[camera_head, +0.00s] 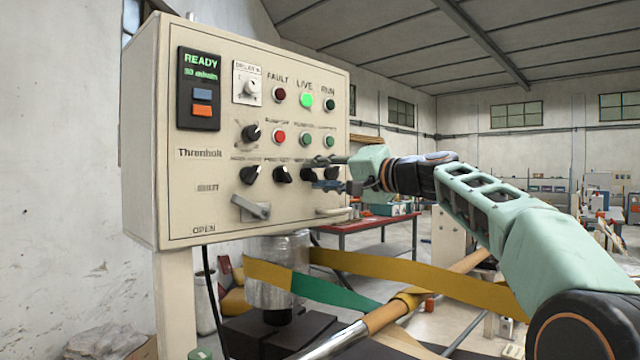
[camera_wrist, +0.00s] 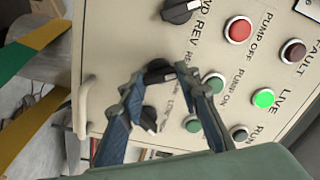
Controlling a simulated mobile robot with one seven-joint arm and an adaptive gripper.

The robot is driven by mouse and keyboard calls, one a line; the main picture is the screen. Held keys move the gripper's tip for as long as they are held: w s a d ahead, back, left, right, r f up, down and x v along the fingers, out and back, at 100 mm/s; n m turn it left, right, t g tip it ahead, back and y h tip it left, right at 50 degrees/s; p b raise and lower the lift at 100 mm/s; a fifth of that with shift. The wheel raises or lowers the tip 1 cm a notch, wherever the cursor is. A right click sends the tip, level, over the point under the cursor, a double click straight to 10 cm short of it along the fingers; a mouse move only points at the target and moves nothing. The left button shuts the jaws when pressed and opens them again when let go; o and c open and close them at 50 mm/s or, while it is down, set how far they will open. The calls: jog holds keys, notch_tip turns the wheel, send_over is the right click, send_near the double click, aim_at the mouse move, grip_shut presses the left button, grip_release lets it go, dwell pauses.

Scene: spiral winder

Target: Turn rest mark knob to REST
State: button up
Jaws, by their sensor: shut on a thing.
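A black rotary knob (camera_wrist: 158,72) on the cream control panel sits between the two fingertips of my gripper (camera_wrist: 161,78) in the wrist view. The gripper is shut on this knob, one finger on each side. Lettering starting "RE" beside it is partly covered by a finger, so I cannot read the full label or the pointer position. In the head view my gripper (camera_head: 316,173) reaches the panel from the right, at the lower row of black knobs, and partly hides the held knob (camera_head: 308,175).
The panel (camera_head: 200,215) has a display (camera_head: 199,88), a lever (camera_head: 251,206) and a handle (camera_head: 333,211). The LIVE lamp (camera_wrist: 264,98) glows green. Another black knob (camera_wrist: 149,120) is close beside the fingers. A roller and a yellow-green strap (camera_head: 330,292) lie below.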

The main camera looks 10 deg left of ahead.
jog(key=shift+n, duration=0.5)
jog(key=o, duration=1.2)
jog(key=shift+c, duration=0.2)
jog(key=shift+d, duration=0.1)
jog(key=v, duration=1.1)
jog(key=shift+s+d, duration=0.3)
jog(key=shift+s, duration=0.05)
